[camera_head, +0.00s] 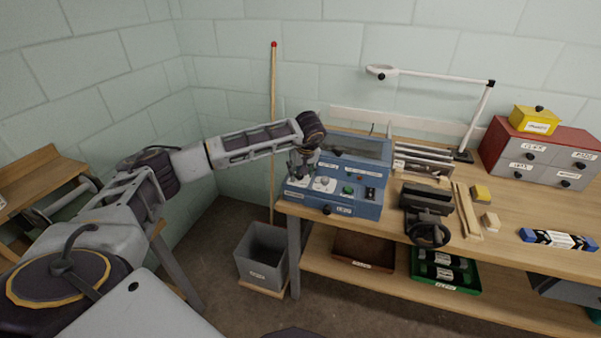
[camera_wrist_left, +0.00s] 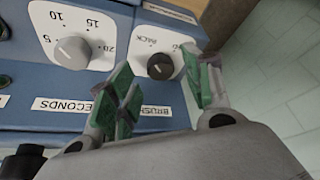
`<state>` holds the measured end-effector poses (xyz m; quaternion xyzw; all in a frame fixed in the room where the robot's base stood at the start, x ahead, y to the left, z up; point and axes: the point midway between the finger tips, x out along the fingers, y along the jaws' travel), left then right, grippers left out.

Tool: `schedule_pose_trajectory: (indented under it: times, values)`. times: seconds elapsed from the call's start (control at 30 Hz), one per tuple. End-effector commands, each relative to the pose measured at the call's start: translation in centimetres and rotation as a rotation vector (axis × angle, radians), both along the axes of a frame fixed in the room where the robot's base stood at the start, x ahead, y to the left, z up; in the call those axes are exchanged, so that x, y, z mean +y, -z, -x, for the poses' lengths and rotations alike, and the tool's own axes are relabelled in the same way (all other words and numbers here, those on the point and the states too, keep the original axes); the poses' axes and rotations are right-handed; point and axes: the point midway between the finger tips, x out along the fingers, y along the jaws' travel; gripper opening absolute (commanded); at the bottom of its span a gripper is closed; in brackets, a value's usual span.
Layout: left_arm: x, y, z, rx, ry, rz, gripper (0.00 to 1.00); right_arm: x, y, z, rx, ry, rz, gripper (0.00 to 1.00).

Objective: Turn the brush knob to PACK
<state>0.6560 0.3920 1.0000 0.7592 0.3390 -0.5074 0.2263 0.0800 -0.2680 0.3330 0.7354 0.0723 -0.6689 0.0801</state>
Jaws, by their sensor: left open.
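The brush knob (camera_wrist_left: 160,66) is a small dark round knob on a white dial plate in the left wrist view. A word reading like PACK stands at the plate's upper left, and a BRUSH label (camera_wrist_left: 156,111) is below. Which way the knob points is unclear. My left gripper (camera_wrist_left: 163,78) is open, its green-padded fingers on either side of the knob; whether they touch it I cannot tell. In the head view my left gripper (camera_head: 301,170) is over the left end of the blue machine (camera_head: 350,207) and hides the knob. My right gripper is not seen.
A grey timer knob (camera_wrist_left: 73,52) with numbers sits left of the brush knob. The machine front also has a green button (camera_head: 348,190) and a dark switch (camera_head: 370,193). A black clamp-like device (camera_head: 427,205) stands right of it. A grey bin (camera_head: 262,255) is on the floor.

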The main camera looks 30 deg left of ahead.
Motion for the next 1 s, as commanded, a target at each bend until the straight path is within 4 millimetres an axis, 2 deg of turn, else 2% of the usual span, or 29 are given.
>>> schedule_pose_trajectory:
  times: [0.5,0.7,1.0]
  values:
    - [-1.6,-5.1,1.4,-0.002,0.001,0.000,0.50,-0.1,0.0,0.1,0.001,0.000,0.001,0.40]
    - [-1.8,-6.0,1.7,0.000,-0.001,0.000,0.50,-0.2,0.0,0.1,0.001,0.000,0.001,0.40]
    - [-1.8,-6.0,1.7,0.000,-0.001,0.000,0.50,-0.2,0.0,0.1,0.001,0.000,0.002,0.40]
